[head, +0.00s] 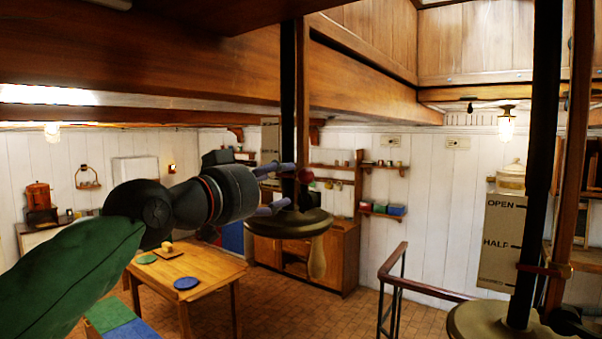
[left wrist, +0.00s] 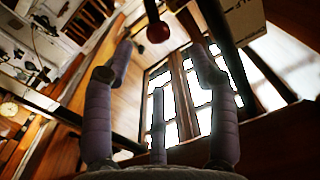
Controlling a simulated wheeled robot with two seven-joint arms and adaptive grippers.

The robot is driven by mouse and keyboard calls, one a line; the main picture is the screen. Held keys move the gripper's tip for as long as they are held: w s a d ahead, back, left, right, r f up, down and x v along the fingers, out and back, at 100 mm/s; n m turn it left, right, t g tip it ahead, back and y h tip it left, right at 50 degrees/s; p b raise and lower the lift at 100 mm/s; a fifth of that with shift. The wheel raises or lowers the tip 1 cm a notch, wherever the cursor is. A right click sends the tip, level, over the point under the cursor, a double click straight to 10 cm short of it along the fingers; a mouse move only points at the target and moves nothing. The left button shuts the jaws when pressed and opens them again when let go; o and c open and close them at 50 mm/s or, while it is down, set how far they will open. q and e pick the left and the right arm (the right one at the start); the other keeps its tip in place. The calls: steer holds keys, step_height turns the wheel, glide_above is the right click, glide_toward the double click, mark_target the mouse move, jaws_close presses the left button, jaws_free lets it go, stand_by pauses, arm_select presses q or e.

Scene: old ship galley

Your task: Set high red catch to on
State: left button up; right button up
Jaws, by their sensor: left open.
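A small red ball knob (head: 306,175) sits beside a dark upright post (head: 288,95), above a round brass disc (head: 290,224). I take it for the high red catch; I cannot read its setting. My left gripper (head: 284,187) is open, its fingers pointing right toward the knob. In the left wrist view, the red knob (left wrist: 158,32) shows beyond the spread fingers (left wrist: 163,62), roughly centred between them; they do not appear to grip it. My right gripper is not in view.
A second dark post (head: 538,140) stands at right with a red-brown crosspiece (head: 546,269) and a brass base (head: 480,321). A panel (head: 502,240) behind reads OPEN and HALF. A wooden beam (head: 180,65) runs overhead. A table (head: 215,268) and railing (head: 425,287) stand below.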

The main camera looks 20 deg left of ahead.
mark_target(301, 177)
arm_select(q)
steer(key=p+x, duration=0.2)
steer(key=x, duration=0.5)
steer(key=shift+w+d+f, duration=0.1)
steer(key=shift+w+d, duration=0.05)
steer(key=shift+w, duration=0.25)
steer(key=shift+s+r, duration=0.2)
steer(key=shift+s, duration=0.1)
steer(key=shift+w+d+f, duration=0.1)
steer(key=shift+w+f, duration=0.05)
steer(key=shift+w, duration=0.25)
steer(key=shift+c, duration=0.8)
jaws_close()
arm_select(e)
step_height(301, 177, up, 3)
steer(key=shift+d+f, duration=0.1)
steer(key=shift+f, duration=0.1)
